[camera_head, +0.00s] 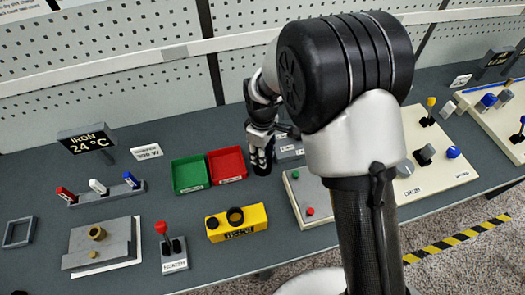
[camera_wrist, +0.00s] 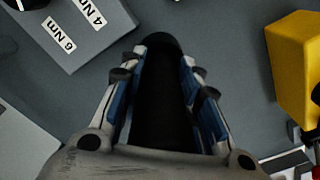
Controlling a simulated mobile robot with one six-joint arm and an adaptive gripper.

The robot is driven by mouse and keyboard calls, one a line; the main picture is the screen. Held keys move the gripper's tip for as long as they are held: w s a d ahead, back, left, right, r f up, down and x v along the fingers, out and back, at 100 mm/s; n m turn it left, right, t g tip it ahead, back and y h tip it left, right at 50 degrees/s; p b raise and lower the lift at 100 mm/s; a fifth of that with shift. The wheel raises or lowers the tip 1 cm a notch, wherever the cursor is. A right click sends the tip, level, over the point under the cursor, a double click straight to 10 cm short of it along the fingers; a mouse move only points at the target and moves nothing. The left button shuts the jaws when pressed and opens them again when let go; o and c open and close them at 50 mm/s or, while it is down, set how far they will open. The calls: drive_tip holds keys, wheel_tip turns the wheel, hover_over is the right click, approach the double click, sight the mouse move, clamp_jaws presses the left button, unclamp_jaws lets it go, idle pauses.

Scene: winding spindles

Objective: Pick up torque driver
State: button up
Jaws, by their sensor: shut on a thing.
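The torque driver shows as a dark, nearly black cylinder (camera_wrist: 163,100) between the blue-padded fingers of my gripper (camera_wrist: 165,62) in the wrist view. The fingers touch or nearly touch it on both sides. In the head view my gripper (camera_head: 261,137) points down over the table behind my arm, with the dark torque driver (camera_head: 261,162) below it. The driver looks upright. Its lower end and whether it touches the table are hard to tell. A grey holder with white labels reading 6 Nm and 4 Nm (camera_wrist: 75,30) lies beside it.
A red bin (camera_head: 227,165) and a green bin (camera_head: 190,174) stand just left of the driver. A yellow block (camera_head: 237,222) is in front, and a button panel (camera_head: 309,197) is to the right. The perforated back wall (camera_head: 110,95) rises behind. My arm hides part of the table.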

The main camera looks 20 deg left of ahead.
drive_tip(key=c, duration=0.3)
drive_tip(key=shift+r, duration=0.1)
drive_tip(key=shift+c, duration=0.2)
